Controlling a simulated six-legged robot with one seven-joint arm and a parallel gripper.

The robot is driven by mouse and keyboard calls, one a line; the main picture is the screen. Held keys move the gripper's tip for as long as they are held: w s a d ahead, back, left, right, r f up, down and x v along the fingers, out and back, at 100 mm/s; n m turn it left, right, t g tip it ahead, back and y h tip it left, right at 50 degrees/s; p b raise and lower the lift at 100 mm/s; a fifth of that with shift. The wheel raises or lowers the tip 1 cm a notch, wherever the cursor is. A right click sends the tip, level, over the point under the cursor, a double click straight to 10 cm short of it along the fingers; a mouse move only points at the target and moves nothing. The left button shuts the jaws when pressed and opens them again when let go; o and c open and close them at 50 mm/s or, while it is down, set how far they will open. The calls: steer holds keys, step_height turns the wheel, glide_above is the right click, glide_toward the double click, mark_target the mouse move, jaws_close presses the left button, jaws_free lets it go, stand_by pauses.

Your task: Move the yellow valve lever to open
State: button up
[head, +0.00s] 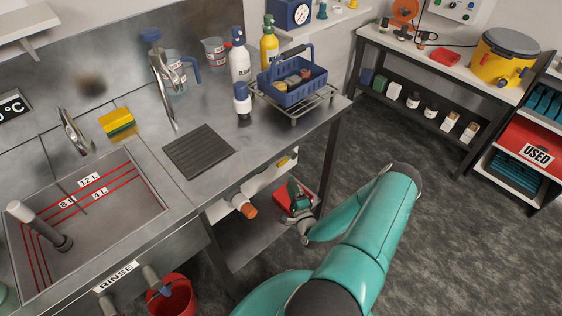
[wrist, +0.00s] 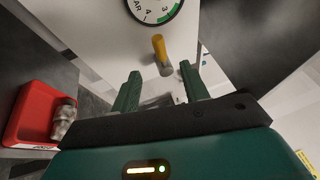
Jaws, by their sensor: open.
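The yellow valve lever (wrist: 159,45) shows in the wrist view as a short handle with a grey part at its lower end, against a white panel under a gauge (wrist: 153,9). A small yellow piece, probably the lever (head: 283,162), shows on the white panel below the bench in the head view. My gripper (wrist: 160,69) is open and empty, its two green fingers apart. The lever appears in the gap between the fingertips, seemingly just beyond them; contact cannot be told. In the head view my gripper (head: 299,196) is under the bench's right end, partly hidden by its wrist.
A red tray (wrist: 30,91) with a grey metallic object lies left of my gripper in the wrist view. Above is the steel bench (head: 262,139), with a leg (head: 329,160) close by. An orange-ended fitting (head: 248,210) sticks out further left. Floor to the right is free.

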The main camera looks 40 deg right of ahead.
mark_target(282, 163)
steer(key=x, duration=1.1)
steer(key=shift+w+d, duration=0.15)
jaws_close()
